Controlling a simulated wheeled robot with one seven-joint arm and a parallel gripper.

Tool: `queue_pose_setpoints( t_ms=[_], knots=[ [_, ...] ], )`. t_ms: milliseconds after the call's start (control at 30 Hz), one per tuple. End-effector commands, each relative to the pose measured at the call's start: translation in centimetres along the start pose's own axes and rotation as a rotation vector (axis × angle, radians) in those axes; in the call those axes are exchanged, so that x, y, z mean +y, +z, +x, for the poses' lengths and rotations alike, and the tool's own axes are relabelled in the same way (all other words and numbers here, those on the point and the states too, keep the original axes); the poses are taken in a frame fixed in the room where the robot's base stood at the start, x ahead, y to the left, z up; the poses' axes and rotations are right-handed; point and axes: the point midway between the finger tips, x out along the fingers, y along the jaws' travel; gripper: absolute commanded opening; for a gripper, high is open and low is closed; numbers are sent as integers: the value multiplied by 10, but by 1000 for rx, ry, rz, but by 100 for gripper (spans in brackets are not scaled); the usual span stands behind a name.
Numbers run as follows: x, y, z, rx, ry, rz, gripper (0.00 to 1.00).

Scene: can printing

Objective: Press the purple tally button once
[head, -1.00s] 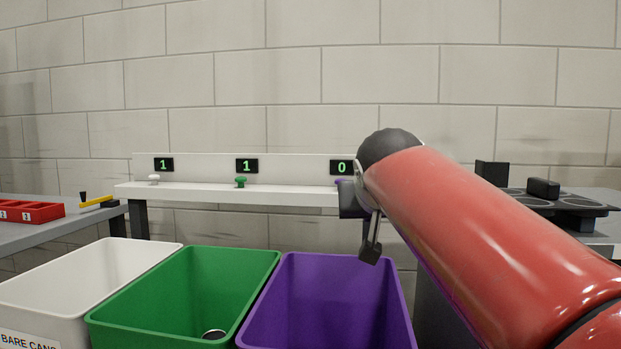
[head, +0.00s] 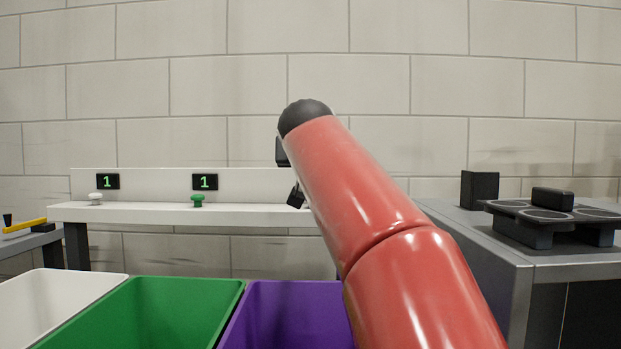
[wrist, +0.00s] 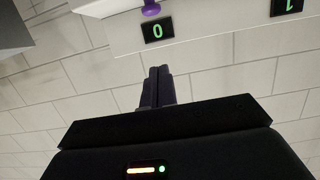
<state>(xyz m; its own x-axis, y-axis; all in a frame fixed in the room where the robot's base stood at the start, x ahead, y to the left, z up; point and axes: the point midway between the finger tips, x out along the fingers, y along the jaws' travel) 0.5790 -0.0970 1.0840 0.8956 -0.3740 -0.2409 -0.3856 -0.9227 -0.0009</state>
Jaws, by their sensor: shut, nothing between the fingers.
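The purple tally button (wrist: 151,9) shows at the top edge of the wrist view, on the white shelf. Its black display (wrist: 158,31) reads 0. In the head view my arm hides both. My gripper (wrist: 158,72) is shut and empty, with its fingertips pointing toward the display and button. A gap shows between fingertips and button in the picture. In the head view only a small dark part of the gripper (head: 296,196) shows beside my red arm, in front of the shelf.
The white button (head: 95,198) and green button (head: 197,200) stand on the shelf (head: 140,213), their displays reading 1. White (head: 95,285), green (head: 170,300) and purple (head: 290,305) bins stand in front. A grey bench (head: 490,245) with a dark fixture (head: 545,215) is at right.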

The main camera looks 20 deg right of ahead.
Motion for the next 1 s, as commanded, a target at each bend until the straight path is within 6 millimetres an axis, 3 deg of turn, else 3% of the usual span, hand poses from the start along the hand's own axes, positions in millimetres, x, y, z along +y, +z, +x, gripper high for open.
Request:
queue_pose_setpoints(
  t_ms=[467,500,700,1000],
  knots=[
    [1,-1,94,-3,3,-1,0],
    [0,8,98,-4,1,-1,0],
    [0,34,102,-2,1,-1,0],
    [0,40,103,0,1,-1,0]
  ],
)
